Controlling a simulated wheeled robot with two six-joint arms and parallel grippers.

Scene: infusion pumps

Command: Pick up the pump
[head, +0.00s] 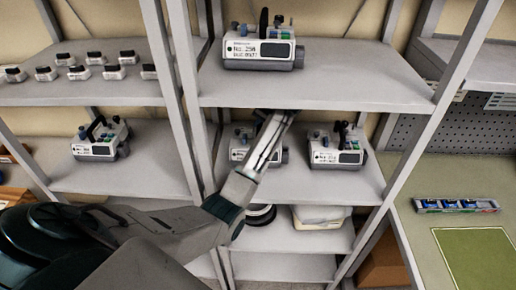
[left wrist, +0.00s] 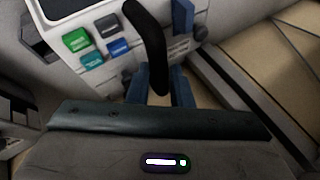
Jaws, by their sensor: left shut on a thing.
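A white and grey pump (head: 238,153) stands on the middle shelf of the centre rack, partly hidden behind my left gripper (head: 274,124). In the left wrist view the pump (left wrist: 98,22) shows close up, with green, teal and blue buttons and a curved black handle (left wrist: 147,35). My left gripper (left wrist: 158,88) has its blue fingers on either side of the handle's lower end and is shut on it. The pump looks upright, and I cannot tell whether it is clear of the shelf. My right gripper is not in view.
Another pump (head: 337,147) stands just right on the same shelf, and one (head: 259,50) on the shelf above. A further pump (head: 99,140) is on the left rack. The upper shelf board (head: 320,92) and rack posts (head: 184,80) hem in the arm.

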